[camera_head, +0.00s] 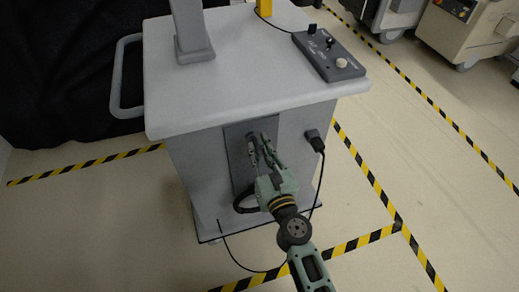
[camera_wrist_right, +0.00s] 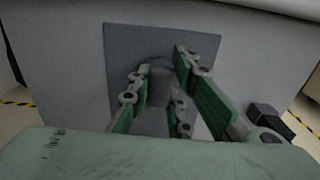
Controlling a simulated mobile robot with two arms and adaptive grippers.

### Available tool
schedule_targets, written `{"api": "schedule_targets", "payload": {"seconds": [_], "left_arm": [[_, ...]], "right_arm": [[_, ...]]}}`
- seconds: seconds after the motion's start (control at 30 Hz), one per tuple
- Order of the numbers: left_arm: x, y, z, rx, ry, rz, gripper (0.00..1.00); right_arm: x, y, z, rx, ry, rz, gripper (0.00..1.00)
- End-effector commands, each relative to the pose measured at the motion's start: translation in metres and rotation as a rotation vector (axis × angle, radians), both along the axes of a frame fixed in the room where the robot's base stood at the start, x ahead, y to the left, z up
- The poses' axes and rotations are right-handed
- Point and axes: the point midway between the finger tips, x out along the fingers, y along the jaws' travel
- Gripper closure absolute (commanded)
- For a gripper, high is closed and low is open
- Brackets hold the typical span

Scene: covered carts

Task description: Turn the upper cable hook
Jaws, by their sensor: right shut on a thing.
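The upper cable hook (camera_wrist_right: 158,92) is a grey piece on a dark grey plate (camera_wrist_right: 125,45) on the cart's side. In the right wrist view it stands between the two green fingers of my right gripper (camera_wrist_right: 161,72), which is shut on it. In the head view my right gripper (camera_head: 259,143) reaches the upper part of the plate (camera_head: 238,165) and covers most of the hook. Below, a black cable loop (camera_head: 240,203) shows at the lower part of the plate, partly behind the gripper. My left gripper is not in view.
The grey cart (camera_head: 200,180) has a side handle (camera_head: 116,80) and a control box (camera_head: 328,53) on top. A black plug (camera_head: 315,140) with a hanging cable sits right of the plate; it also shows in the wrist view (camera_wrist_right: 268,116). Striped tape marks the open floor.

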Motion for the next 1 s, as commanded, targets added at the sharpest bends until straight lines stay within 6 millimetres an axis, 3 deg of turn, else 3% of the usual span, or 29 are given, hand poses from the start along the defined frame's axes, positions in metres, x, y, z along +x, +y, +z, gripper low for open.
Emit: {"api": "schedule_targets", "payload": {"seconds": [0.2, 0.23, 0.43, 0.77, 1.0], "left_arm": [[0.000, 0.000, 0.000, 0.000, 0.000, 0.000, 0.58], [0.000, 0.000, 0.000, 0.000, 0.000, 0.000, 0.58], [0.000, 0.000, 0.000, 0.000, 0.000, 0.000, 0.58], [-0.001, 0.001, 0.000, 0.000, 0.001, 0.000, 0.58], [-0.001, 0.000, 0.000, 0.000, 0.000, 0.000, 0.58]], "right_arm": [[-0.001, 0.000, -0.002, 0.004, 0.005, 0.000, 1.00], [-0.001, 0.000, -0.002, 0.004, 0.005, 0.000, 0.81], [-0.001, 0.000, -0.001, 0.002, 0.004, 0.000, 0.63], [-0.001, 0.000, -0.001, 0.000, 0.001, 0.001, 0.62], [-0.021, -0.007, -0.001, -0.006, 0.000, 0.003, 0.62]]}}
